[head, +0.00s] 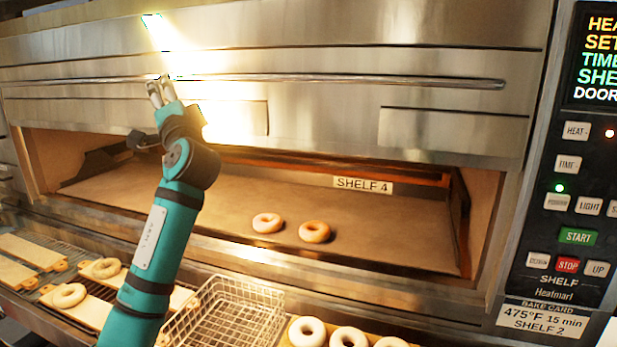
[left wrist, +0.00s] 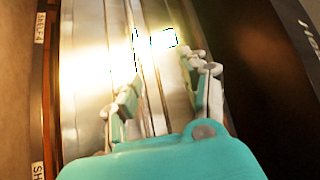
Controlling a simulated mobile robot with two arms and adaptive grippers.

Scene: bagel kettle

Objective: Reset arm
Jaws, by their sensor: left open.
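My left arm comes up from the bottom left in the head view, and my left gripper (head: 158,90) is in front of the oven's steel front, near the long horizontal handle bar (head: 330,79). The left wrist view shows its two fingers (left wrist: 155,85) spread apart with nothing between them, and bright glare on the steel beyond. I cannot tell whether the fingertips touch the bar. My right gripper is in neither view.
The oven opening, labelled SHELF 4 (head: 363,185), holds two bagels (head: 314,231). Below are a wire basket (head: 235,310), boards with bagels (head: 70,296) at left and more bagels (head: 349,337) at the bottom. A control panel (head: 565,180) stands at right.

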